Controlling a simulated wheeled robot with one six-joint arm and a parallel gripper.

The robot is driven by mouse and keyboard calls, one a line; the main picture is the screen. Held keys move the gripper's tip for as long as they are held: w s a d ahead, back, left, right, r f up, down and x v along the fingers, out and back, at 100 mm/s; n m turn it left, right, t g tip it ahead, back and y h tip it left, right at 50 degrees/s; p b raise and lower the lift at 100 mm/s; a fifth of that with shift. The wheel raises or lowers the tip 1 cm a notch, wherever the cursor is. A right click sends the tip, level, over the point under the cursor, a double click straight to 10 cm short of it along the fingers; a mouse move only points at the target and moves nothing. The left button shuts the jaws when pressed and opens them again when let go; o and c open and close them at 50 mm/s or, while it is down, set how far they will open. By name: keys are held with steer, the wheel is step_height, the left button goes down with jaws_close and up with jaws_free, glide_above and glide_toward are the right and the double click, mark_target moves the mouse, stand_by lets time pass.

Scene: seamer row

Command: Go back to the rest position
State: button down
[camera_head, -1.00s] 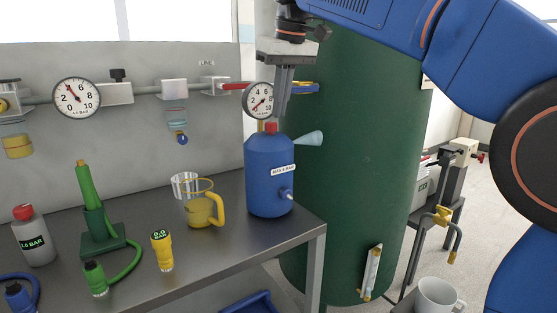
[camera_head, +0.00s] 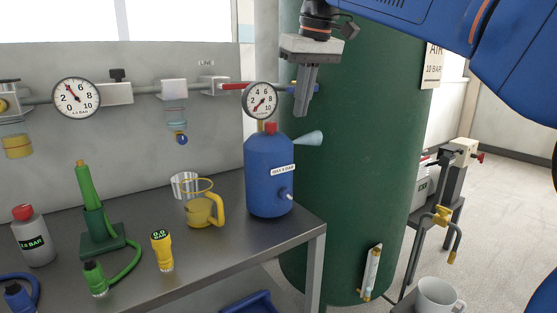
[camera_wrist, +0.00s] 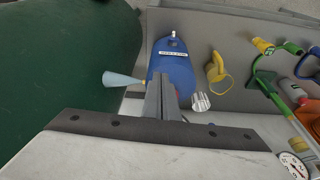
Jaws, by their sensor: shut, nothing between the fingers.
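My gripper (camera_head: 304,112) is shut and empty in the head view. It hangs with its fingers pointing down in front of the green tank (camera_head: 350,170), above and to the right of the blue bottle (camera_head: 269,178). In the wrist view my gripper (camera_wrist: 163,82) shows its fingers together, partly covering the blue bottle (camera_wrist: 183,68). The bottle stands upright on the bench with a pale cone nozzle (camera_head: 309,138) pointing right. The fingers look apart from the bottle.
The metal bench (camera_head: 215,255) carries a yellow-handled jug (camera_head: 203,212), a yellow gauge (camera_head: 162,250), a green tool (camera_head: 91,203) and a red-capped bottle (camera_head: 33,237). A pipe with dial gauges (camera_head: 76,98) runs along the wall. A white mug (camera_head: 436,297) stands lower right.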

steer(key=s+d+f+m+t, duration=0.1)
steer(key=s+d+f+m, duration=0.2)
steer(key=s+d+f, duration=1.05)
steer(key=s+d+f+m, duration=0.1)
steer(key=s+d+f, duration=0.2)
steer(key=f, duration=0.5)
steer(key=s+d+f+m+h, duration=0.1)
steer(key=s+d+f, duration=0.2)
steer(key=s+f, duration=0.3)
steer(key=s+d+f+m+t, duration=0.1)
steer(key=s+d+f, duration=0.3)
steer(key=f, duration=0.6)
steer(key=shift+s+f, duration=0.15)
steer(key=shift+s, duration=0.1)
